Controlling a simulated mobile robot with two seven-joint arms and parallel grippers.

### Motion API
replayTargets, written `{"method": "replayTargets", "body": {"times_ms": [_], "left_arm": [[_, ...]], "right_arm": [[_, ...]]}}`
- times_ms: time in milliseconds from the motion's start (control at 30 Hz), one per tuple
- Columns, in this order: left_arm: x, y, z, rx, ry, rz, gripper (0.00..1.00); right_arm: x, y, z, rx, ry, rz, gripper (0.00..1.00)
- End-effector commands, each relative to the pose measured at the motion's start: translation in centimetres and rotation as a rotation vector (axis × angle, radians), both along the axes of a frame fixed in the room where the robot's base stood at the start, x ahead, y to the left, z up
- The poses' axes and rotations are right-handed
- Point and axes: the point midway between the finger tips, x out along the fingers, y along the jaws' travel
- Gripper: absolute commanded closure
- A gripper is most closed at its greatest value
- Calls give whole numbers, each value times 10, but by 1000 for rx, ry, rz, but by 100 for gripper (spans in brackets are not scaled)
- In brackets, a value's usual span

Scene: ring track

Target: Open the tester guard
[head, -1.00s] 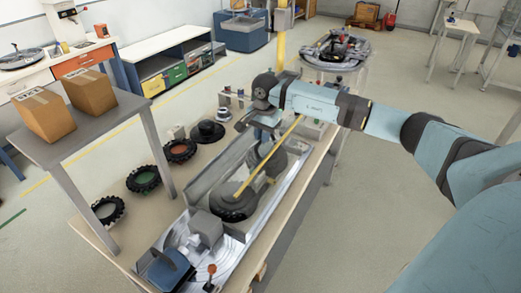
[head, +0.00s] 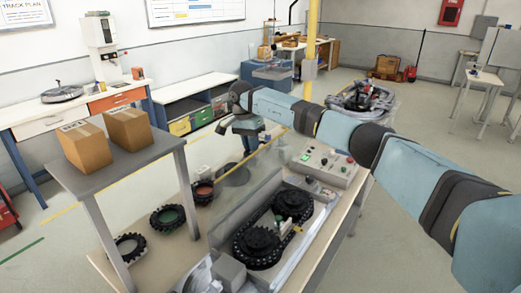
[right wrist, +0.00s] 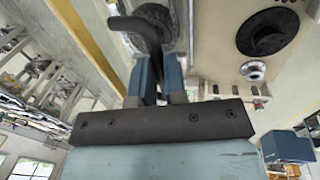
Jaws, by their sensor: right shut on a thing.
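The tester (head: 248,209) stands on the bench, and its black toothed wheels (head: 265,243) and chain show uncovered. The guard (head: 264,162) looks like a clear, faint panel raised at the tester's far left side; its exact edges are hard to make out. My right gripper (head: 247,142) is above the far left side of the tester. In the right wrist view my right gripper (right wrist: 147,76) is shut on a dark curved handle (right wrist: 135,25), which looks like the guard's handle. My left gripper is not in view.
A control box (head: 325,167) with a lit green button sits at the tester's far right end. Several ringed tyres, including a green-centred one (head: 168,219), lie left of the tester. A grey side table (head: 112,171) with two cartons (head: 128,129) stands at the left.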

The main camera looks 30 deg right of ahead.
Motion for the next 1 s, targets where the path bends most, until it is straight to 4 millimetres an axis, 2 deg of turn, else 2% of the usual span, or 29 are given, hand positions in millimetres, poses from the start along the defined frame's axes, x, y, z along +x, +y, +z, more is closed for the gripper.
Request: {"method": "replayTargets", "body": {"times_ms": [33,500,1000], "left_arm": [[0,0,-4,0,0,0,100],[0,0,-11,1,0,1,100],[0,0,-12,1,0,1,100]], "right_arm": [[3,6,-9,-9,28,2,100],[26,15,-10,-58,149,3,100],[30,16,-10,-64,169,3,100]]}}
